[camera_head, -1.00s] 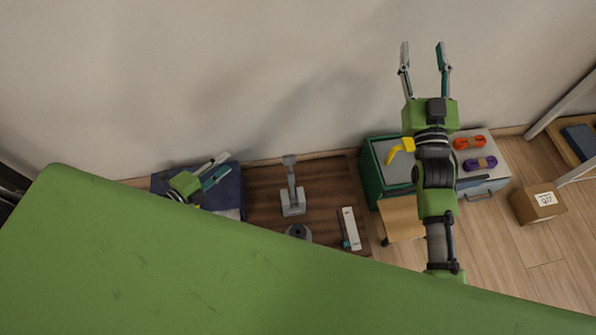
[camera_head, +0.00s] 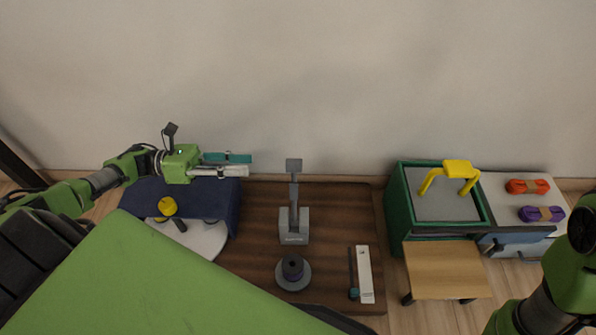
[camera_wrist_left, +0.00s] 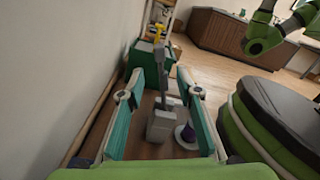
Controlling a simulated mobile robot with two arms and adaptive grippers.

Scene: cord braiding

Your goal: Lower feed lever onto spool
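The feed lever (camera_head: 294,195) is a grey arm with a block at its top, standing raised from a grey base (camera_head: 293,228) on the dark wooden table. My left gripper (camera_head: 248,165) is open and empty, left of the lever's top. In the left wrist view the lever (camera_wrist_left: 163,88) shows between the spread fingers, with the spool (camera_wrist_left: 187,134) to its right. My right gripper is out of view; only part of that arm shows at the lower right.
A white bar and a dark tool (camera_head: 365,275) lie right of the spool. Further right are a green bin (camera_head: 396,205) with a yellow handle, a small wooden stool (camera_head: 447,270), and orange and purple cord bundles (camera_head: 541,214). A wall runs behind the table.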

